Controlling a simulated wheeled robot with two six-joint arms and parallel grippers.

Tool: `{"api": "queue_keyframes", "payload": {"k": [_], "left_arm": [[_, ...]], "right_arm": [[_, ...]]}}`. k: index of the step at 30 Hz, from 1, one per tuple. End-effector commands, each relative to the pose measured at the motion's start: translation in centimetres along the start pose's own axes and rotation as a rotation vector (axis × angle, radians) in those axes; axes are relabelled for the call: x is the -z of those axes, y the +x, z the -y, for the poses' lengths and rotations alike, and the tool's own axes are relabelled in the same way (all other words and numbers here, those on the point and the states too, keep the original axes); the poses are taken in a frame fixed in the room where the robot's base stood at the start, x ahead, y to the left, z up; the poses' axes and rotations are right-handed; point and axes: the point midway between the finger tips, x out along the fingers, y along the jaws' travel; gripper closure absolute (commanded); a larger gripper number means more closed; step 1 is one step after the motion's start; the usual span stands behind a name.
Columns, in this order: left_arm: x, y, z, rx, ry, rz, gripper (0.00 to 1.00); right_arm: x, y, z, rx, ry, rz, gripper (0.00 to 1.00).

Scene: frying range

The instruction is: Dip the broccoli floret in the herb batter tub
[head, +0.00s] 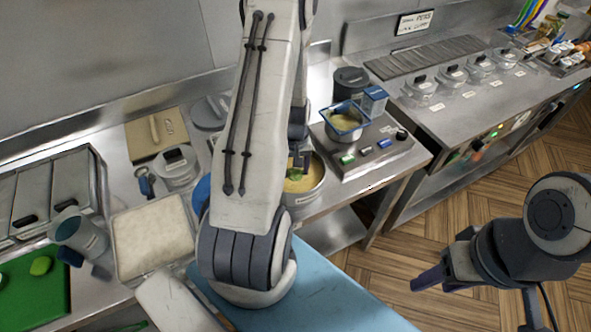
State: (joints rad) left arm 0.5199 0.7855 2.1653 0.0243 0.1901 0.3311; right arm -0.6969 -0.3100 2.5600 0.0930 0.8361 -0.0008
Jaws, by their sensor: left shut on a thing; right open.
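My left gripper (298,160) reaches down past the middle of the view, partly hidden by my own arm. It is shut on a small green piece, the broccoli floret (295,174). The floret is at the mouth of a round metal tub (312,194) with yellowish batter (305,184); I cannot tell whether it touches the batter. A square blue-rimmed tub (345,133) with pale greenish-yellow contents stands behind, to the right. No readable label tells which tub is the herb batter. My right gripper (468,300) is open and empty over the floor at the lower right.
A tray of pale crumbs (152,236) and a green board (45,290) lie on the left. Several lidded containers (452,73) line the right counter. The wooden floor (430,215) is clear.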

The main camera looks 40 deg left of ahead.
Motion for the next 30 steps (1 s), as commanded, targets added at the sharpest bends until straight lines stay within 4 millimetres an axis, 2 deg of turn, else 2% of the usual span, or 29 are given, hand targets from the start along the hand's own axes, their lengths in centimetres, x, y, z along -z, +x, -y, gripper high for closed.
{"api": "queue_keyframes", "payload": {"k": [3,30], "left_arm": [[0.0,-1.4,0.0,0.0,0.0,0.0,0.68],[0.0,-8.5,0.0,0.0,0.0,0.0,0.68]], "right_arm": [[0.1,-1.2,0.1,0.0,-0.002,0.0,0.5],[0.4,-6.9,0.5,0.0,-0.006,0.0,0.5]]}}
